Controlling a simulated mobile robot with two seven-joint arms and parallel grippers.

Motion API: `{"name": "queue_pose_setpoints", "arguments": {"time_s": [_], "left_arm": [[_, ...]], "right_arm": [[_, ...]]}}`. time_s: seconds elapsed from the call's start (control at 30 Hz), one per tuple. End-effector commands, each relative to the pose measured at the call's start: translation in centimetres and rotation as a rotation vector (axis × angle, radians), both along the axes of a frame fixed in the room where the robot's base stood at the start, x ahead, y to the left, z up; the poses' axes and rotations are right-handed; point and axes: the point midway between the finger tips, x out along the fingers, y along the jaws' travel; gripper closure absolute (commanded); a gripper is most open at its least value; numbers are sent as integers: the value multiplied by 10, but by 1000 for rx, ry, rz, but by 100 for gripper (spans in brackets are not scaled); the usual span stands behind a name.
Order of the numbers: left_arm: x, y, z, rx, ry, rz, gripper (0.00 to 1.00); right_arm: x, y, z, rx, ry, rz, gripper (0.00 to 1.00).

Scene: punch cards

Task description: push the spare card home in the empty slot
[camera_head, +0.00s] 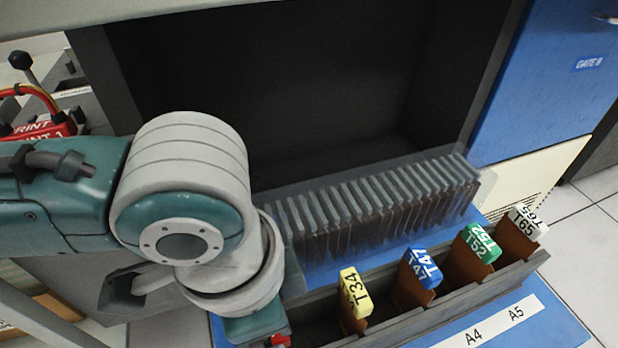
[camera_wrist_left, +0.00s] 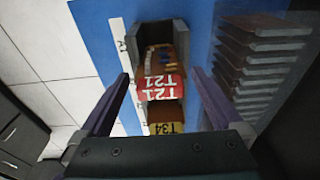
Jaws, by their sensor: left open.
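A card with a red T21 tab (camera_wrist_left: 160,88) stands in the grey card box (camera_wrist_left: 142,32) in the left wrist view. My open left gripper (camera_wrist_left: 160,76) has one finger on each side of it, with visible gaps. A yellow T34 card (camera_wrist_left: 166,128) is close by, partly hidden by my gripper body. In the head view, yellow T34 (camera_head: 354,292), blue T47 (camera_head: 424,268), green T52 (camera_head: 482,243) and white T65 (camera_head: 527,225) cards stand in the box. My left fingers are hidden there behind my arm. I cannot tell which card is spare or which slot is empty.
A clear-sided rack of several dark plates (camera_head: 375,205) stands beside the box, before a dark open cabinet (camera_head: 290,90). A blue GATE 9 panel (camera_head: 555,75) is at right. A red labelled part with a lever (camera_head: 45,128) is at far left.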

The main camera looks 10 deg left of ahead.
Motion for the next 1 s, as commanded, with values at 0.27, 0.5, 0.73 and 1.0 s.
{"name": "queue_pose_setpoints", "arguments": {"time_s": [0.27, 0.5, 0.73, 1.0], "left_arm": [[-2, 4, 47, -2, -2, 0, 0], [-5, 8, 88, -2, -1, 0, 0], [-14, -7, 124, -58, -11, 4, 0], [-28, -38, 255, -302, -108, 243, 0]], "right_arm": [[0, 0, 24, 0, 0, 0, 49], [0, 0, 41, 1, 0, -1, 49], [0, 1, 66, 4, 1, -2, 49], [0, 2, 171, 7, -1, -4, 49]]}}
